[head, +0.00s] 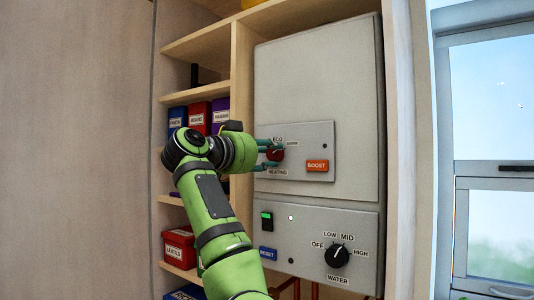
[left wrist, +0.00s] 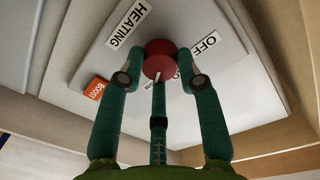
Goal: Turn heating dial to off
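The red heating dial (head: 275,154) sits on the upper panel of the boiler. My left gripper (head: 268,152) reaches it from the left, with its green fingers around it. In the left wrist view the dial (left wrist: 158,58) is between the fingertips of the gripper (left wrist: 160,62), which appear to touch its sides. The dial's white mark points down toward the middle finger, away from the OFF label (left wrist: 205,45) at the upper right. The HEATING label (left wrist: 128,22) is at the upper left. In the head view the gripper hides the OFF label. My right gripper is out of view.
An orange BOOST button (head: 317,165) is right of the dial. Shelves with boxes (head: 199,116) stand left, close to my arm. A window (head: 495,110) is at right.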

